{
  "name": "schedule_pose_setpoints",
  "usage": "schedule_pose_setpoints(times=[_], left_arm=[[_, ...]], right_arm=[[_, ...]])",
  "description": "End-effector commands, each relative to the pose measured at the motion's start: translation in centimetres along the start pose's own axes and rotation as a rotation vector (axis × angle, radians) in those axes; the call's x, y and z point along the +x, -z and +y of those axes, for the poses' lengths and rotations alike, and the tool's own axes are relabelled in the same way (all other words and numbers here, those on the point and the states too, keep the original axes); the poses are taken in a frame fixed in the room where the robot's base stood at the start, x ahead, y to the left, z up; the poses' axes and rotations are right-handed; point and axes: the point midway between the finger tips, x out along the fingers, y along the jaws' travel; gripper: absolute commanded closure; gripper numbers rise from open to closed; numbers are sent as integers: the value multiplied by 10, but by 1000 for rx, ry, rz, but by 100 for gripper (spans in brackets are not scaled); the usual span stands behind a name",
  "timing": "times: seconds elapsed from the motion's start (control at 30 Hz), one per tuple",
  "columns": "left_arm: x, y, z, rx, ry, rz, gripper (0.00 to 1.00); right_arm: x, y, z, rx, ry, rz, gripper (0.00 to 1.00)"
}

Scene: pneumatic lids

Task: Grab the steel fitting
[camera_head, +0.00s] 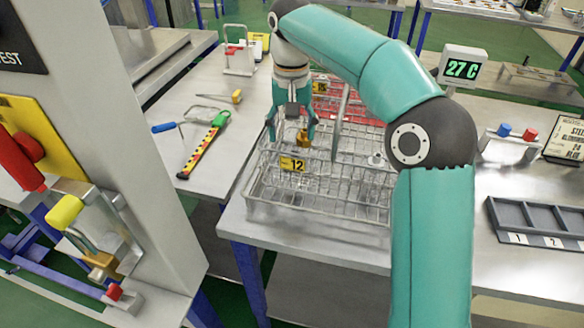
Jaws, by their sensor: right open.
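A wire basket (262,208) with a yellow tag marked 12 stands on the metal table. Several small shiny and clear-looking pieces lie inside it, too small to tell apart surely. A small silvery piece (377,160) at the basket's right side may be the steel fitting. A brass-coloured piece (303,138) shows at the basket's back left. My right gripper (291,130) points down over the back left of the basket, fingers apart, close to the brass-coloured piece. I cannot tell whether it touches it. My right arm hides part of the basket's right side. My left gripper is out of view.
A temperature display (462,67) and a grey divided tray (537,222) are on the right. A grey panel blocks the near left.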

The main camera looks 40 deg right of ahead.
Motion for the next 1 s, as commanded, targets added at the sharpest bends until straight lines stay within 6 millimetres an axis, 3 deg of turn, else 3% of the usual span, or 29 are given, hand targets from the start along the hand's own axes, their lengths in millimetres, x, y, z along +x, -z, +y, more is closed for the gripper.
schedule_pose_setpoints(times=[0.1,0.33,0.63,0.93,1.0], left_arm=[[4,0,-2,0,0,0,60],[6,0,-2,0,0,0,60],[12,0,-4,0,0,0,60],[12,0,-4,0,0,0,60],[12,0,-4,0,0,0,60]], right_arm=[[15,0,1,2,0,-1,31],[28,-2,2,2,0,-1,31],[67,-5,4,2,0,-2,31],[71,-4,5,3,2,1,31],[71,-4,5,4,2,1,43]])
